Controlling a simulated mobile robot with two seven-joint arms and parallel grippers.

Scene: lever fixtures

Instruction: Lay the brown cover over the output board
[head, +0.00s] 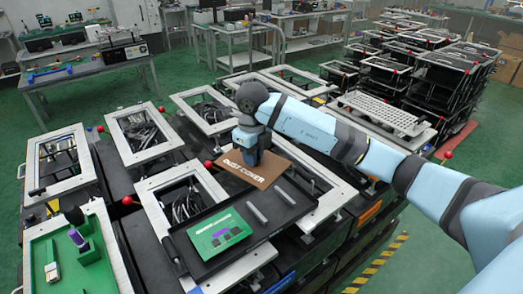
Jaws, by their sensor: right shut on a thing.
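The brown cover (266,178) is a flat sheet lettered "DUST COVER", over the back part of a black tray. My right gripper (251,163) comes down on its far part and is shut on it; the fingertips are mostly hidden. I cannot tell whether the cover touches the tray. A green board (207,244) with a purple part, which looks like the output board, lies uncovered in the tray's front left part. The cover is behind and right of this board, apart from it. My left gripper is not in view.
At left, a grey-framed fixture (112,250) holds a green panel with purple and green parts. Red-knobbed levers (127,201) stand between the frames. Stacked black crates (392,75) fill the back right.

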